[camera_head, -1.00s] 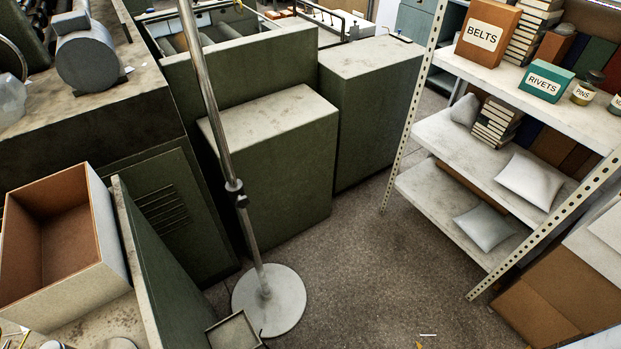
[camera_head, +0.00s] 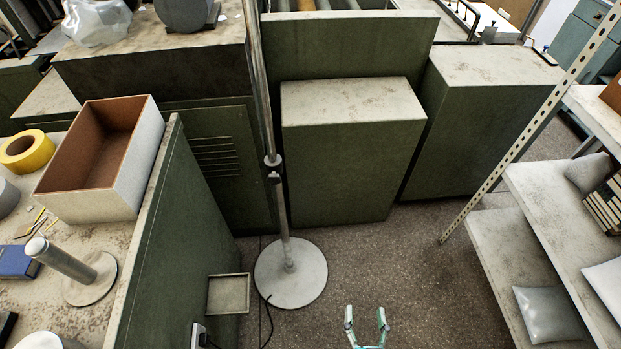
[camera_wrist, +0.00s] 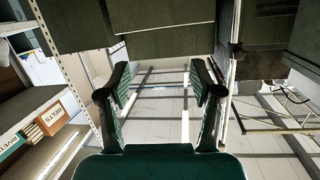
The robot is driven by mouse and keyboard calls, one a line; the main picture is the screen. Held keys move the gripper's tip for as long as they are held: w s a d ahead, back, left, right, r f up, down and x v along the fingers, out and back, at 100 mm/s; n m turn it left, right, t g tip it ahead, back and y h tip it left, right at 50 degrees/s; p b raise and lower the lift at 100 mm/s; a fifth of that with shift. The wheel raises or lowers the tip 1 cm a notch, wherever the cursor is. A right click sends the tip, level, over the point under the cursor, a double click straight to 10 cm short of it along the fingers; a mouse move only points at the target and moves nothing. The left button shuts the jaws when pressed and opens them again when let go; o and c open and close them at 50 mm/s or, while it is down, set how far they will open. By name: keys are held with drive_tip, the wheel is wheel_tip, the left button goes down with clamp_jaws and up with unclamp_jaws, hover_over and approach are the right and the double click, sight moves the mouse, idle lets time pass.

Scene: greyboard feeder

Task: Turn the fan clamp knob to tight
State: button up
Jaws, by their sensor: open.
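The fan stand's clamp (camera_head: 273,170), a small dark collar with a knob, sits partway up the thin metal pole (camera_head: 262,95). The pole rises from a round pale base (camera_head: 291,290) on the floor; the fan itself is out of view. The knob's setting is too small to read. My gripper (camera_head: 366,312) is at the bottom edge of the head view, right of the stand and apart from it. In the wrist view my gripper (camera_wrist: 161,70) is open, with nothing between its fingers. A dark fitting (camera_wrist: 237,54) on an upright shows right of the fingers, probably the clamp.
A workbench at left bears an open box (camera_head: 150,165), yellow tape (camera_head: 27,151) and a spindle (camera_head: 65,266). A small tray (camera_head: 228,294) and a cable lie left of the base. Green cabinets (camera_head: 350,165) stand behind, a shelf rack (camera_head: 505,250) at right. Floor between is clear.

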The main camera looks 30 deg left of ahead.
drive_tip(key=w+a+r+y, duration=0.15)
drive_tip(key=w+a, duration=0.25)
drive_tip(key=a, duration=0.4)
drive_tip(key=w+a+r+y, duration=0.15)
drive_tip(key=w+a, duration=0.25)
drive_tip(key=a, duration=0.4)
drive_tip(key=t, duration=0.1)
approach(274, 182)
drive_tip(key=x, duration=1)
drive_tip(key=c, duration=1.2)
